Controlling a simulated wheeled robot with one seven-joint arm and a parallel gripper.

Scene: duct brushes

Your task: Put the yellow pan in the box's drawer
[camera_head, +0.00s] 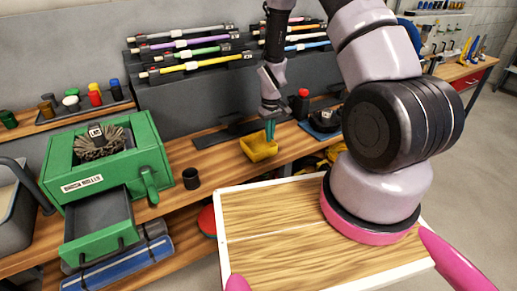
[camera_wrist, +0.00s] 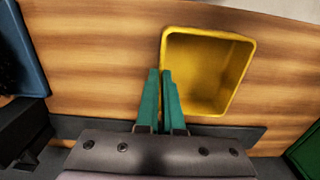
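The yellow pan (camera_head: 259,149) is at the workbench's front edge in the head view. In the wrist view the pan (camera_wrist: 205,75) lies to the right of my fingers, its open top facing the camera. My gripper (camera_head: 270,129) points down at the pan's back right rim. In the wrist view its green fingers (camera_wrist: 160,72) are close together, one on each side of the pan's wall, and look shut on it. I cannot tell whether the pan touches the bench. The green box (camera_head: 105,160) stands at the left with its grey drawer (camera_head: 97,222) pulled out and seemingly empty.
A small dark cup (camera_head: 191,178) stands between box and pan. A rack of coloured brushes (camera_head: 195,55) is behind. A tray with small bottles (camera_head: 90,100) is at the back left. A red-capped bottle (camera_head: 302,104) stands right of my gripper. Bench between cup and pan is clear.

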